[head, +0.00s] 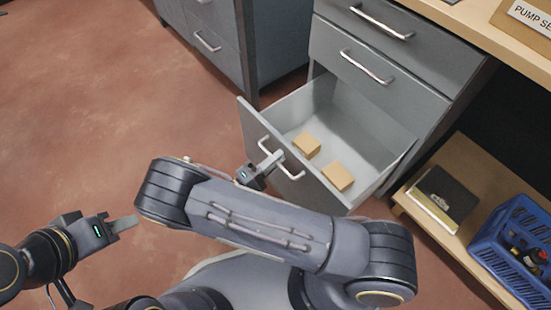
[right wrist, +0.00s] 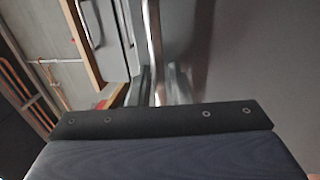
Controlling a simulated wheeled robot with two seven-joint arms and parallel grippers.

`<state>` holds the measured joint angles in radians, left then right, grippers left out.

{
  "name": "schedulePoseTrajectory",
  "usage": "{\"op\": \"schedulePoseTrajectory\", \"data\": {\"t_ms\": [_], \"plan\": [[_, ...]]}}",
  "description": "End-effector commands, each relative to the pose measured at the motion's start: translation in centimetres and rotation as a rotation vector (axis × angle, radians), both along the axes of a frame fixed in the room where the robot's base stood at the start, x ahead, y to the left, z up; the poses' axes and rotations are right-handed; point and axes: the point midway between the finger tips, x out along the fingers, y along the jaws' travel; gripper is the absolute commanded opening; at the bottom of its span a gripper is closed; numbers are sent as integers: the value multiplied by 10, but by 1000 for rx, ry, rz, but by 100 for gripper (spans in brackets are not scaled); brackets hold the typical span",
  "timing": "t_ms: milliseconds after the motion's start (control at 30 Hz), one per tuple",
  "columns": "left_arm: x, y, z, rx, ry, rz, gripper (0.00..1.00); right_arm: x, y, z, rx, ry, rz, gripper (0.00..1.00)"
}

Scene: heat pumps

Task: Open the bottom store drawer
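The bottom store drawer (head: 395,178) of the grey cabinet is pulled well out in the head view, with two small tan boxes (head: 306,146) (head: 338,176) on its floor. Its front panel (head: 255,125) carries a pale bar handle (head: 292,172). My right gripper (head: 271,160) is at this handle, its fingers across the bar, seemingly shut on it. In the right wrist view the handle (right wrist: 154,35) runs down between the fingers, which are partly hidden by the gripper body. My left gripper (head: 125,224) is at the lower left over the floor, empty and away from the cabinet.
Two upper drawers (head: 383,38) (head: 385,88) are shut. Another grey cabinet (head: 225,40) stands at the back left. A low wooden shelf (head: 480,165) at right bears a dark box (head: 448,190) and a blue crate (head: 515,235). The reddish floor at left is clear.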

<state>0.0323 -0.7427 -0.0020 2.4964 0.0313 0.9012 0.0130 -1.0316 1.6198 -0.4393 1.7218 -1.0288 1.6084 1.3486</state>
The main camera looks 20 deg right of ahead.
Motion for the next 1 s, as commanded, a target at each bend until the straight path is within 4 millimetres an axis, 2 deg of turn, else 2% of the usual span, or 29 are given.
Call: {"op": "schedulePoseTrajectory", "data": {"t_ms": [367, 800, 1000], "plan": [[0, 0, 1, 0, 0, 0, 36, -1, 3, 0, -2, -1, 0, 25], [0, 0, 14, 0, 0, 0, 36, -25, 62, -13, 0, -2, 3, 25], [0, 0, 14, 0, 0, 0, 36, -30, 71, -15, -1, 1, 0, 25]]}}
